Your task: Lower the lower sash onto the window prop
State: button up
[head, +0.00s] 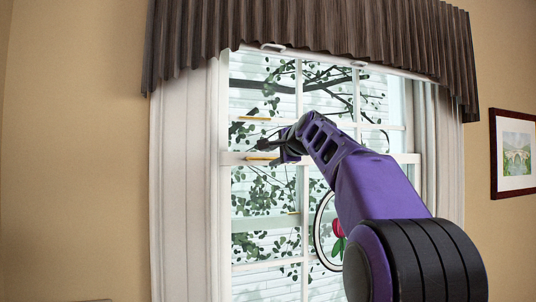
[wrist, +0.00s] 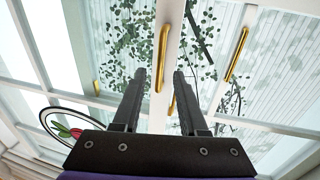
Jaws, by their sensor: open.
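The white-framed window has a lower sash, whose white rail (head: 238,158) crosses the window at mid-height; its bottom edge is out of view. A brass bar (head: 262,158) lies along this rail. My gripper (head: 268,144) is at the left part of the window, close to that rail. In the wrist view my gripper (wrist: 160,74) is open, with nothing between its fingers. A brass bar (wrist: 162,58) lines up with the gap between the fingertips, apparently just beyond them. I cannot make out the window prop in either view.
Another brass bar (head: 254,118) shows higher up, and one more (wrist: 237,54) at right in the wrist view. A round radish sign (head: 322,232) is partly behind my arm. A brown valance (head: 300,25) hangs above; a framed picture (head: 515,153) is at right.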

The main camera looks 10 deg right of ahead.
aim_at(268, 159)
jog(key=shift+p+x, duration=0.6)
jog(key=shift+x, duration=1.55)
grip_shut()
jog(key=shift+f, duration=0.1)
